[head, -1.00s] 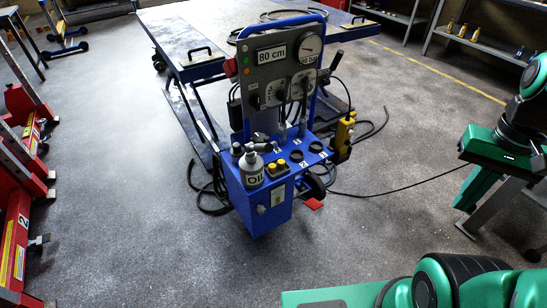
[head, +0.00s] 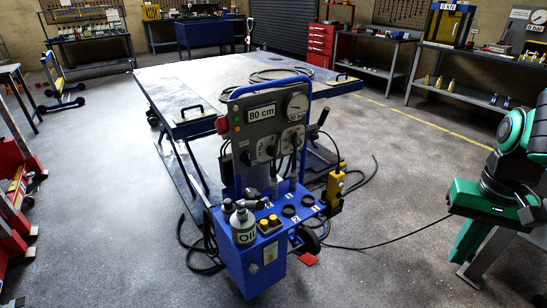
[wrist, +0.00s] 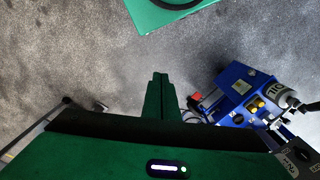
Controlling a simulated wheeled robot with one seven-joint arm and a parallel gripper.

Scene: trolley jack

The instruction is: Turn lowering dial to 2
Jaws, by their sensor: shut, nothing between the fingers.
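The blue trolley (head: 255,270) stands in the middle of the head view. Its upright grey panel (head: 262,98) has an "80 cm" display, a round gauge (head: 297,106) and pale dial plates with black knobs (head: 246,158). The dial markings are too small to read, and I cannot tell which knob is the lowering dial. Hoses and a lever partly cover the panel. My gripper (head: 466,240) is at the right, pointing down, well apart from the trolley. In the wrist view its fingers (wrist: 160,76) are together and empty; the trolley (wrist: 240,88) shows at the right, its panel cut off.
A lift table (head: 165,88) stands behind. The floor between gripper and trolley is mostly clear.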

